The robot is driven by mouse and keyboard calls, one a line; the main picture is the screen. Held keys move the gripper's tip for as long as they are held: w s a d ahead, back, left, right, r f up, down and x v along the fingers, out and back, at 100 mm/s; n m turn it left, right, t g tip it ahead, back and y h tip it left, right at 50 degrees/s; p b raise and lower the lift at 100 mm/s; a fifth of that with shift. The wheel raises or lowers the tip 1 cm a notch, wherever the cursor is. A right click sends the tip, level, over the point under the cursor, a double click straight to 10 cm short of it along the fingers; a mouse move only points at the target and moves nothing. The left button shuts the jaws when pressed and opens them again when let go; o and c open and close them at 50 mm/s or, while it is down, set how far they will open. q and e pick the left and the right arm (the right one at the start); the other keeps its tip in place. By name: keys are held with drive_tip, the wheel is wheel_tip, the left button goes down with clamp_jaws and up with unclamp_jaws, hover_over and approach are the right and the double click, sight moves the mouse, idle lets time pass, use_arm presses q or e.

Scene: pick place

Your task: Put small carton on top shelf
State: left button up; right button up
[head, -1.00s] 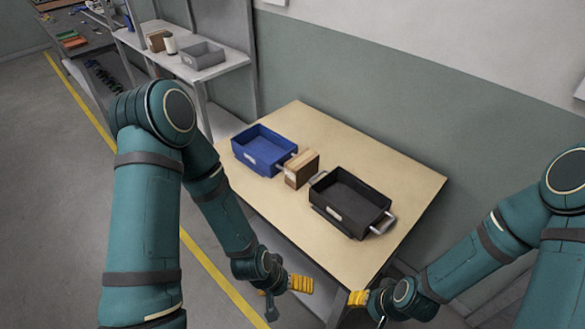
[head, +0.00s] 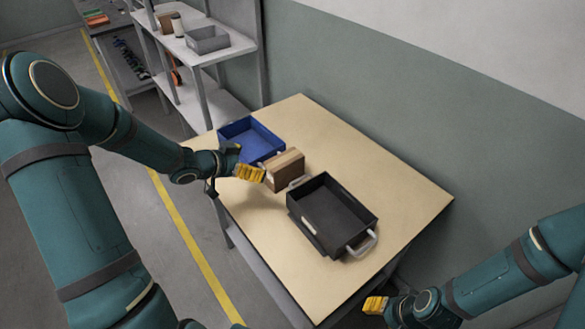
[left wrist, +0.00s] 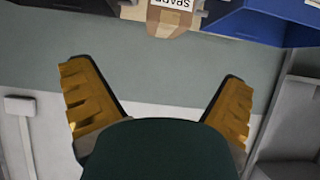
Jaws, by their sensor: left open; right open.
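A brown carton (head: 285,170) sits on the wooden table between a blue tray and a black tray. My left gripper (head: 250,173) is open just left of the carton, at its near side; I cannot tell whether it touches it. In the left wrist view the carton (left wrist: 168,22), with a white label, shows at the top edge, beyond the open, empty fingers (left wrist: 155,72). The shelf unit's top board (head: 236,49) is at the back left. My right gripper (head: 375,305) is open, low beyond the table's near right edge.
The blue tray (head: 226,137) is close behind my left gripper, and the black tray (head: 318,236) is right of the carton. The top board holds a grey bin (head: 207,40), a white cylinder (head: 178,26) and a brown box (head: 165,22). Its front right end is bare.

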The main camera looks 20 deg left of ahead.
sight(282, 160)
use_arm(q)
drive_tip(key=b+x, duration=0.2)
drive_tip(key=x, duration=0.6)
drive_tip(key=shift+w+d+f, duration=0.1)
drive_tip(key=shift+w, duration=0.1)
drive_tip(key=b+x, duration=0.2)
drive_tip(key=x, duration=0.2)
drive_tip(key=shift+w+f, duration=0.25)
drive_tip(key=shift+w, duration=0.25)
drive_tip(key=c, duration=1.4)
